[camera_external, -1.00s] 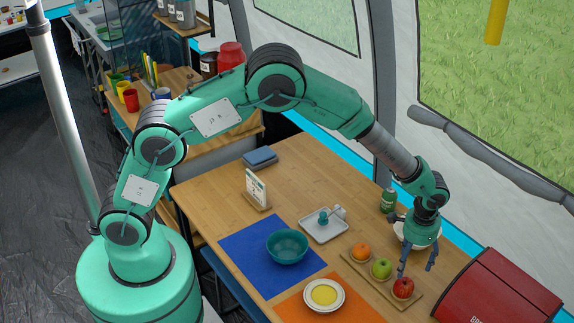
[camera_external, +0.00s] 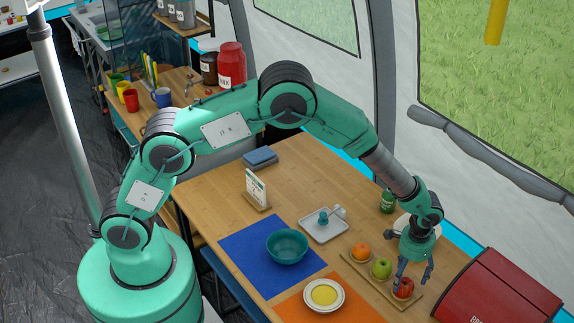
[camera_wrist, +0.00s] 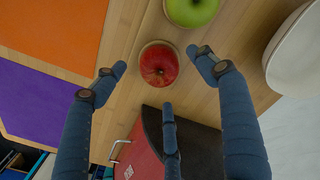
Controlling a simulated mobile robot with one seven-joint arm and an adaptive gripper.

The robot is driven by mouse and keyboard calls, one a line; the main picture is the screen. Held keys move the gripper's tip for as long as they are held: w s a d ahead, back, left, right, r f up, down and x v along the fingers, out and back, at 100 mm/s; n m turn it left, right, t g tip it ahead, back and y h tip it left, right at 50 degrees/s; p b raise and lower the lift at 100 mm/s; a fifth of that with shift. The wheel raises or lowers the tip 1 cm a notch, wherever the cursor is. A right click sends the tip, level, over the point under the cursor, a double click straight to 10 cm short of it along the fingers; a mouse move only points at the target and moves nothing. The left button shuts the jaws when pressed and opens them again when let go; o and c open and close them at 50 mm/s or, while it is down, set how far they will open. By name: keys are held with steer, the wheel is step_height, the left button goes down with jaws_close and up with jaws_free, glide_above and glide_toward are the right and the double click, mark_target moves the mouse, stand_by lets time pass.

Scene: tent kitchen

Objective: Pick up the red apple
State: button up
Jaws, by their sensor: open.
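The red apple (camera_external: 403,288) sits at the near right end of a wooden board on the table. In the wrist view the red apple (camera_wrist: 159,65) is near the centre, between and beyond the fingers. My gripper (camera_external: 413,281) is open and empty, with its fingers just above and around the apple. In the wrist view my gripper (camera_wrist: 160,75) shows three dark blue fingers spread apart. I cannot tell whether any finger touches the apple.
A green apple (camera_external: 381,268) and an orange (camera_external: 361,251) share the wooden board (camera_external: 372,281). A red bread box (camera_external: 497,290) stands close on the right. A white bowl (camera_wrist: 297,50) is beside the board.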

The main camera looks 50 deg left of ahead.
mark_target(406, 282)
steer(key=shift+f+b, duration=0.65)
steer(key=shift+f, duration=1.8)
steer(key=c, duration=1.3)
